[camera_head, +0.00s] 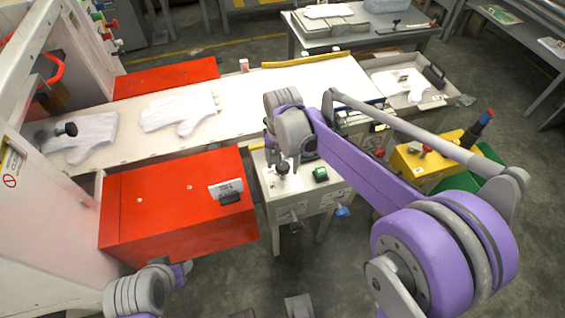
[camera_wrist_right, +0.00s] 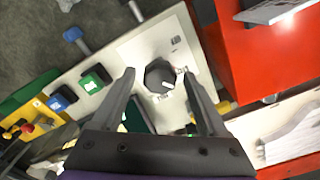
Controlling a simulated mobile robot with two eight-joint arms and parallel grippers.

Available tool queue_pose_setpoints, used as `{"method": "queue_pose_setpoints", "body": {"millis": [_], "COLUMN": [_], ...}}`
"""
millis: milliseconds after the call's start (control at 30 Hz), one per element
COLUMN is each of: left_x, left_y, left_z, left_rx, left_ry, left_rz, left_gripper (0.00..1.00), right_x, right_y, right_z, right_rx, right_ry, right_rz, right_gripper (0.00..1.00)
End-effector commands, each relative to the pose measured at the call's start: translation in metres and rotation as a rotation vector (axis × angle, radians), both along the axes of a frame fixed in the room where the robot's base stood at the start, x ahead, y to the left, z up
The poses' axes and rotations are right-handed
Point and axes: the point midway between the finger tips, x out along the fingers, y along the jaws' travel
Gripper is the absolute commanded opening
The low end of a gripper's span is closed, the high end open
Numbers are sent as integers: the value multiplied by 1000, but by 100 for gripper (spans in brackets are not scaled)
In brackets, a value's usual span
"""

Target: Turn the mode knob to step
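The mode knob (camera_wrist_right: 158,74) is a dark round knob with a white pointer mark, on a pale label plate of the control box (camera_head: 318,192). Small print around the knob is too small to read. In the right wrist view the pointer slants toward the lower right. My right gripper (camera_wrist_right: 157,75) is open, with one finger on each side of the knob and a visible gap on both sides. In the head view the right gripper (camera_head: 282,158) is over the box's left part, partly hidden by my wrist.
A green button (camera_head: 320,174) sits right of the knob, and a blue knob (camera_head: 342,211) is on the box's front. A red cabinet (camera_head: 160,213) stands close on the left. White gloves (camera_head: 180,110) lie on the pale conveyor (camera_head: 250,92) behind. A yellow box (camera_head: 420,165) is at right.

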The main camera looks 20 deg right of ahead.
Motion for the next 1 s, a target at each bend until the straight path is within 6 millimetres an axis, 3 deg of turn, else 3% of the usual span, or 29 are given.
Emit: {"method": "queue_pose_setpoints", "body": {"millis": [367,800,1000], "left_x": [0,1,1], "left_y": [0,0,0], "left_z": [1,11,13], "left_rx": [0,0,0], "left_ry": [0,-3,-4], "left_rz": [0,0,0], "left_gripper": [50,50,50], "right_x": [0,0,0], "right_y": [0,0,0], "right_z": [5,84,105], "right_rx": [0,0,0], "right_ry": [0,0,0], "right_rz": [0,1,0], "right_gripper": [82,82,82]}}
